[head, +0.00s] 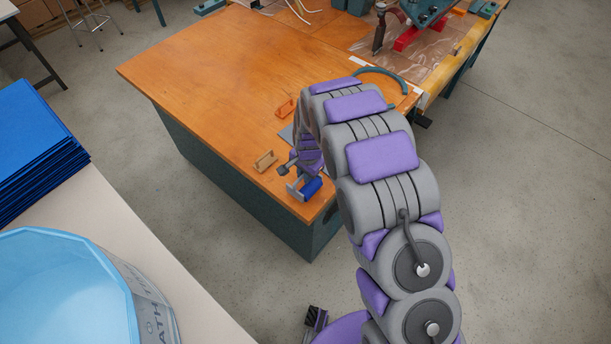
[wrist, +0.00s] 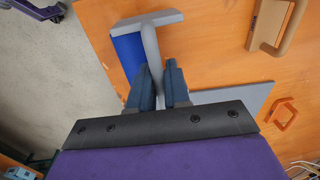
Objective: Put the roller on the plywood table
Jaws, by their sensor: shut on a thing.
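The roller (head: 312,187), blue with a grey frame, is at the near corner of the orange-brown plywood table (head: 200,75). In the wrist view the roller (wrist: 128,54) shows its blue side and grey frame, with a grey handle running back between my fingers. My gripper (wrist: 160,85) is shut on that handle. In the head view my gripper (head: 291,168) is small and partly hidden by my arm. The roller is over or on the tabletop close to its edge; I cannot tell whether it touches the wood.
A tan wooden-handled tool (head: 265,161), an orange handle (head: 286,107) and a grey flat plate (wrist: 235,98) lie near the roller. The table's left and middle are clear. A pale counter with blue sheets (head: 38,140) and a light-blue bucket (head: 70,290) stands at the left.

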